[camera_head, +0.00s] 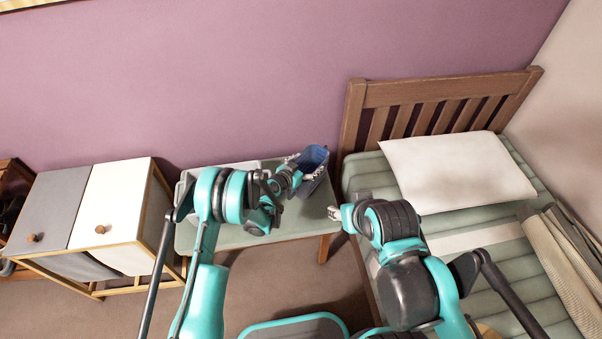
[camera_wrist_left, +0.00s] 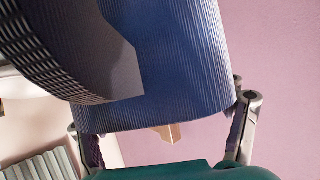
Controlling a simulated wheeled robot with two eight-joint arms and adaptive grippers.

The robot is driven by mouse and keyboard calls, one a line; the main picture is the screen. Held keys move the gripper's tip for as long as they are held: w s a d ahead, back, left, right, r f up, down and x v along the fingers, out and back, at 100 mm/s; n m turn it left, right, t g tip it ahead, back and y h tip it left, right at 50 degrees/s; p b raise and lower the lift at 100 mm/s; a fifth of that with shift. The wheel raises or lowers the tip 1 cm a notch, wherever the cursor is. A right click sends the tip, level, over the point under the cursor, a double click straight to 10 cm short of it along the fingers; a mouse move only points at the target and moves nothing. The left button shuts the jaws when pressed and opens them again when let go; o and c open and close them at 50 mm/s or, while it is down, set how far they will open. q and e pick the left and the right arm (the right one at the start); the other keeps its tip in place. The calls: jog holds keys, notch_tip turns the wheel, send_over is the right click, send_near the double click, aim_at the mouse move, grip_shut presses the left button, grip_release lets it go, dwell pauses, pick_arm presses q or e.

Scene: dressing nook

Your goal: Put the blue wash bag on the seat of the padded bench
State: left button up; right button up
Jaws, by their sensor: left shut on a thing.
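The blue wash bag (camera_head: 314,155) shows in the head view over the far right part of the padded bench. In the left wrist view the blue ribbed bag (camera_wrist_left: 180,60) fills the upper middle, between the fingers. My left gripper (camera_head: 308,173) is shut on it. Whether the bag touches the seat or hangs just above it I cannot tell. The padded bench (camera_head: 318,207) has a pale grey-green seat, partly hidden by my left arm. My right gripper (camera_head: 336,213) is near the bench's right end, beside the bed; its fingers are too small to read.
A bed (camera_head: 480,223) with a wooden headboard and white pillow (camera_head: 455,170) stands right of the bench. A cabinet with grey and white tops (camera_head: 112,208) stands at the left. A pale grey item lies at the bench's back left. The seat's front right is bare.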

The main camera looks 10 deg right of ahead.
aim_at(304, 169)
pick_arm(q)
jog(key=f, duration=0.1)
jog(key=w+f+b, duration=0.1)
jog(key=f, duration=0.1)
jog(key=a+f+b, duration=0.1)
jog(key=f, duration=0.1)
jog(key=shift+w+f, duration=0.15)
jog(key=shift+w, duration=0.1)
jog(key=o, duration=1.6)
